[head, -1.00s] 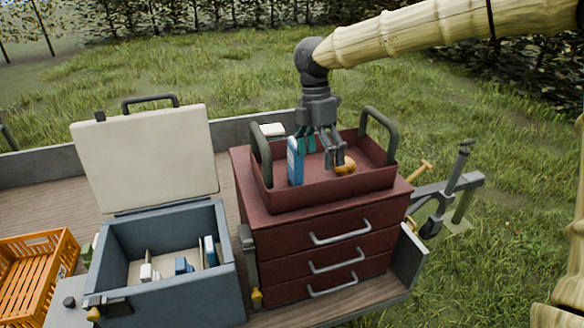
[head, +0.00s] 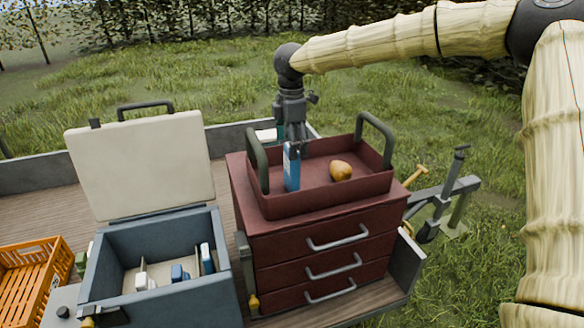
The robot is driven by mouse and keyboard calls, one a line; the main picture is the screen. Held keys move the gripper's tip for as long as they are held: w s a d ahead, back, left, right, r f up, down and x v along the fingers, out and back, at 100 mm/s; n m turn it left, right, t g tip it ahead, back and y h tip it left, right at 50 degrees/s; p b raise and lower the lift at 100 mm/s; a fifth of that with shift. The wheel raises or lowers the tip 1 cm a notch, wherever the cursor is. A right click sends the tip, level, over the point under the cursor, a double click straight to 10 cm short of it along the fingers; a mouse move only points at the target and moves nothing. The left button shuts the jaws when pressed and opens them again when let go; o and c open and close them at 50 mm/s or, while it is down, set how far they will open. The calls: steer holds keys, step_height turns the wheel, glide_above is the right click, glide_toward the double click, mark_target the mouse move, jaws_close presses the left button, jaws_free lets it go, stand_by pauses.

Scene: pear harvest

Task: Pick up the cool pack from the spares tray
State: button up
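A blue and white upright pack (head: 291,168), which looks like the cool pack, stands at the left end of the dark red open tray (head: 325,201). My gripper (head: 291,142) points down at the top of this pack, with its fingers close to the pack's upper end. The pack and the gripper's own body hide part of the fingers, so I cannot tell whether they touch or grip the pack. The pack's lower end appears to be still down inside the tray. A yellow-brown pear (head: 341,171) lies in the tray to the right of the pack.
The tray has two upright dark handles and sits on a red drawer cabinet (head: 325,265). An open blue cool box (head: 160,300) with a raised white lid (head: 140,160) holds several small packs at the left. An orange crate (head: 30,285) stands far left.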

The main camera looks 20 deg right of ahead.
mark_target(292, 162)
steer(key=shift+s+f+p, duration=0.15)
steer(key=shift+f+p, duration=0.25)
steer(key=shift+s+f+p, duration=0.1)
steer(key=shift+f+p, duration=1.05)
steer(key=shift+f, duration=1.15)
steer(key=c, duration=1.2)
